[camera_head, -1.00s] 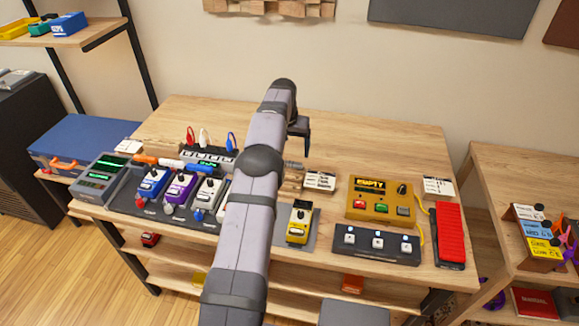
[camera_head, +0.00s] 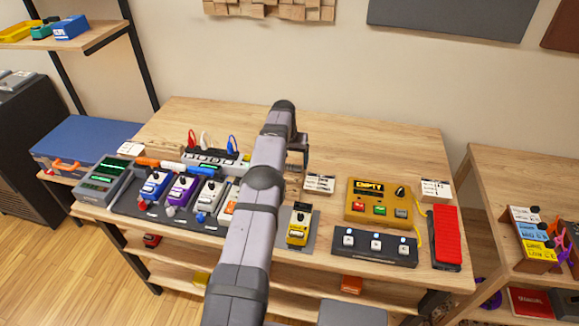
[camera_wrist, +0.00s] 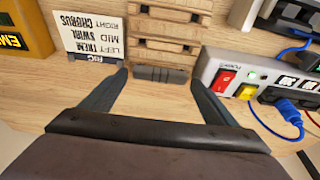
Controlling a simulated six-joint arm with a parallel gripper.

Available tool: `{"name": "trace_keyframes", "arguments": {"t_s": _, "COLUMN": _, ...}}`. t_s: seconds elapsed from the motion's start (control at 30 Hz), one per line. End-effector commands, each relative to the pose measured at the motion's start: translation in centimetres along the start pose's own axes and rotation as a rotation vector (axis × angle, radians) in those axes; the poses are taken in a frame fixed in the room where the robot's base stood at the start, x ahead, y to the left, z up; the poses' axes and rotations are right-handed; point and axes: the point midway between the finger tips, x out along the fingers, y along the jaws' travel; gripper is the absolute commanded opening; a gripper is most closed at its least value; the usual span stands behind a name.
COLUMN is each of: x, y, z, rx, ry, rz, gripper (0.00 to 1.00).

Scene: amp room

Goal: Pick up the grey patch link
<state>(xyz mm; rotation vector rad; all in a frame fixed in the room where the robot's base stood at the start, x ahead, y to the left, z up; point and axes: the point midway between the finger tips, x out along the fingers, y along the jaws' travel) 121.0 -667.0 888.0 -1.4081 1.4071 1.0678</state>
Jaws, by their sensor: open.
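The grey patch link (camera_wrist: 160,73) is a short, dark grey ribbed bar in the wrist view. It lies crosswise at the near end of a slatted wooden rack (camera_wrist: 160,28); I cannot tell whether it rests on the rack or the table. My gripper (camera_wrist: 161,84) is open, with one finger to each side of the link. The fingers appear clear of it, and nothing is held. In the head view my gripper (camera_head: 299,152) is over the table behind my arm, which hides the link there.
A printed card (camera_wrist: 92,32) stands left of the rack. A power strip (camera_wrist: 222,72) with a red switch and a blue plug (camera_wrist: 284,105) is close on the right. Pedals, including a yellow one (camera_head: 299,228), line the front. The table's back right (camera_head: 380,140) is clear.

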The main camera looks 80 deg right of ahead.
Motion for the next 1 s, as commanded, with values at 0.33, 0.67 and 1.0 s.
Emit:
{"name": "trace_keyframes", "arguments": {"t_s": 0.33, "x": 1.43, "y": 0.04, "z": 0.24, "rx": 0.000, "ry": -0.001, "rz": 0.000, "gripper": 0.81}}
{"name": "trace_keyframes", "arguments": {"t_s": 0.67, "x": 1.42, "y": 0.04, "z": 0.26, "rx": 0.000, "ry": -0.002, "rz": 0.000, "gripper": 0.72}}
{"name": "trace_keyframes", "arguments": {"t_s": 1.0, "x": 1.38, "y": 0.03, "z": 0.23, "rx": 0.000, "ry": -0.001, "rz": 0.000, "gripper": 0.49}}
